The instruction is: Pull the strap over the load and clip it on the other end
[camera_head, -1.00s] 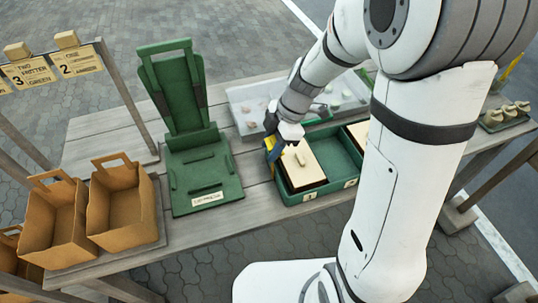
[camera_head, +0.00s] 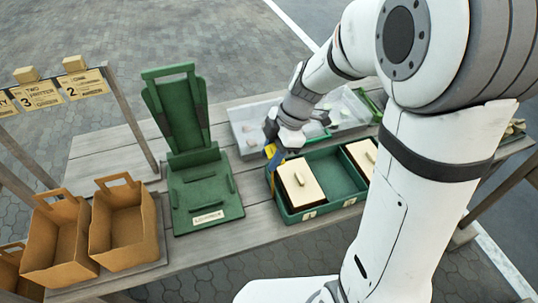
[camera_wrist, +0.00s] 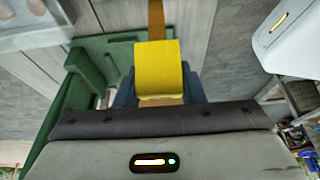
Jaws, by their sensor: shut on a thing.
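My gripper (camera_head: 273,157) is at the far left corner of the green tray (camera_head: 347,203), beside a cream block with a handle (camera_head: 300,186) in its left compartment. In the wrist view, its dark blue fingers (camera_wrist: 160,92) are shut on a yellow piece (camera_wrist: 158,65). A narrow brown-orange strip (camera_wrist: 156,18) runs away from behind the yellow piece; it may be the strap. A second cream block (camera_head: 362,157) sits in the right compartment, partly behind my arm. The middle compartment (camera_head: 330,175) looks empty. I cannot make out the strap's other end.
A green stand with an upright back (camera_head: 205,195) is left of the tray. Two brown open boxes with handles (camera_head: 122,228) (camera_head: 55,240) stand at the table's left. A clear grey tray (camera_head: 248,120) lies behind the green tray. Bare planks (camera_head: 262,215) show between stand and tray.

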